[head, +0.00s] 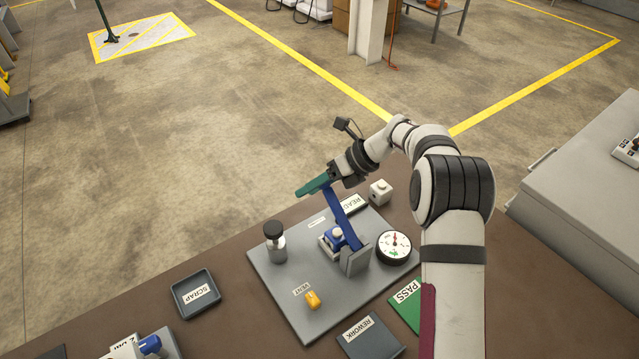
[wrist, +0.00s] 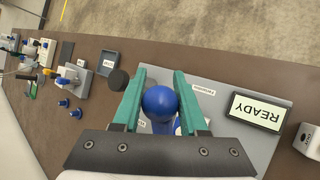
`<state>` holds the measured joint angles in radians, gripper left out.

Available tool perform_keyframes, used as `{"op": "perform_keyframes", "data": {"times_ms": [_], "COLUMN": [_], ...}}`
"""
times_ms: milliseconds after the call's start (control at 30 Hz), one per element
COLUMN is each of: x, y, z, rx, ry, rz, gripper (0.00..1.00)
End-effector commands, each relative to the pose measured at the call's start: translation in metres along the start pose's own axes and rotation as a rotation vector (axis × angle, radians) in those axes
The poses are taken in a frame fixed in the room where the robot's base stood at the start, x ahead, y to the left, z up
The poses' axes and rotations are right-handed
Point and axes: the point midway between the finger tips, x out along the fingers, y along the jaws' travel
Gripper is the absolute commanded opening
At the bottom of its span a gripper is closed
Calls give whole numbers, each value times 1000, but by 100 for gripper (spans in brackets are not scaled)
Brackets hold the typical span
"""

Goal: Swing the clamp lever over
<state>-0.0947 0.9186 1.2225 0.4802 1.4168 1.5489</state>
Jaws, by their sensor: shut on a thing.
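The clamp lever (head: 344,217) is a blue bar rising from a grey bracket (head: 355,259) on the grey fixture plate (head: 275,288). It leans up and to the left in the head view. My gripper (head: 303,191) has green fingers and is at the lever's upper end. In the wrist view, the lever's round blue knob (wrist: 160,103) sits between the fingers (wrist: 160,72), which are shut on it. A blue and white part (head: 331,240) sits beside the bracket, partly hidden behind the lever.
On the plate are a black-capped cylinder (head: 275,245), a dial gauge (head: 394,246) and an orange knob (head: 312,299). A READY display (wrist: 257,110) and a white block (head: 381,191) are near its far edge. SCRAP (head: 194,312), REWORK (head: 369,343) and PASS (head: 407,308) trays are nearby.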

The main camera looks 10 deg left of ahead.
Motion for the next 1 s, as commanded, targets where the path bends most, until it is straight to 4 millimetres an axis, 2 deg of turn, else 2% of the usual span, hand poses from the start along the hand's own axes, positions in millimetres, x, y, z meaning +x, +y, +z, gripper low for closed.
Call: {"op": "perform_keyframes", "data": {"times_ms": [133, 500, 1000], "x": [19, 55, 74], "y": [-12, -39, -56], "z": [-3, -20, -37], "rx": [74, 76, 73], "ry": [110, 107, 103], "rz": [-11, -8, -10], "gripper": [0, 0, 0]}}
